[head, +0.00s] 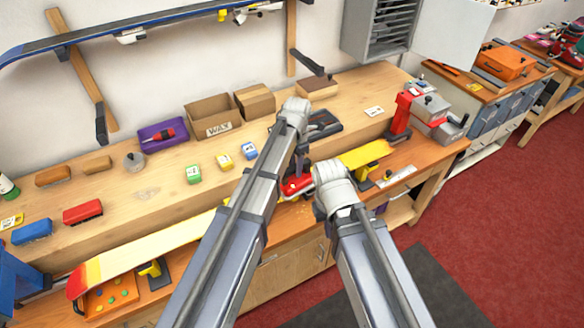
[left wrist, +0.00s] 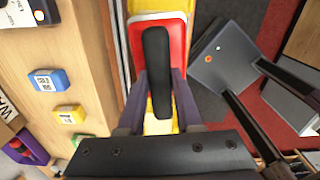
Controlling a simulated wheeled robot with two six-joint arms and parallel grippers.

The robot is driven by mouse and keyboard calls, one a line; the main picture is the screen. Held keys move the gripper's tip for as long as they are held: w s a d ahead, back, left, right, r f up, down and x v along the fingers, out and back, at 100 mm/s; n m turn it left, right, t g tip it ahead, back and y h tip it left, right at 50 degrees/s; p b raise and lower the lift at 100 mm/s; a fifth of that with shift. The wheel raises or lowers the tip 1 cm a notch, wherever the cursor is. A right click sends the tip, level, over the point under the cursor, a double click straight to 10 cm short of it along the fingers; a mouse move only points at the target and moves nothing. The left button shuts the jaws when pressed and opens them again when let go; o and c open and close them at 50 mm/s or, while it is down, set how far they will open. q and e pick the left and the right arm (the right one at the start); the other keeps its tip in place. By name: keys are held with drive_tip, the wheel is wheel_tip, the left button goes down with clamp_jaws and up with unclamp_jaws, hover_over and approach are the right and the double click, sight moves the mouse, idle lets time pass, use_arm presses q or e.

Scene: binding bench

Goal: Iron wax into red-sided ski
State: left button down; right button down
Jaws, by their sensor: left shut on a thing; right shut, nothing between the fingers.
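The ski (head: 150,248) lies along the bench, its upturned tip red and orange and its upper face yellow. It also shows in the left wrist view (left wrist: 161,127). My left gripper (head: 301,168) is shut on the black handle (left wrist: 156,70) of the red iron (head: 297,188). In the left wrist view the iron is over the yellow ski; I cannot tell whether it touches. My right gripper (head: 322,212) is near the ski's front side, right of the iron. It is shut and empty, mostly hidden by its own wrist.
Green (head: 193,174), yellow (head: 224,161) and blue (head: 249,151) blocks sit on the raised shelf behind the ski, beside the WAX box (head: 212,118). Yellow vises (head: 151,270) stand under the ski. A red machine (head: 402,114) stands at the right. Brushes (head: 83,212) lie at the left.

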sight(307, 161)
use_arm(q)
drive_tip(key=shift+w+d, duration=0.1)
drive_tip(key=shift+d, duration=0.05)
drive_tip(key=shift+w+d, duration=0.5)
drive_tip(key=shift+d, duration=0.25)
drive_tip(key=shift+w+d, duration=0.5)
drive_tip(key=shift+d, duration=0.2)
drive_tip(key=shift+w+d, duration=0.1)
drive_tip(key=shift+w+d+r, duration=0.1)
drive_tip(key=shift+w+d, duration=0.35)
drive_tip(key=shift+d, duration=0.15)
drive_tip(key=shift+w+d+r, duration=0.1)
drive_tip(key=shift+w+d, duration=0.3)
drive_tip(key=shift+d, duration=0.2)
drive_tip(key=shift+w+d+f, duration=0.1)
drive_tip(key=shift+d, duration=0.1)
drive_tip(key=shift+w+d+f, duration=0.1)
drive_tip(key=shift+w+d, duration=0.65)
drive_tip(key=shift+d, duration=0.25)
drive_tip(key=shift+w+d, duration=0.1)
drive_tip(key=shift+d, duration=0.2)
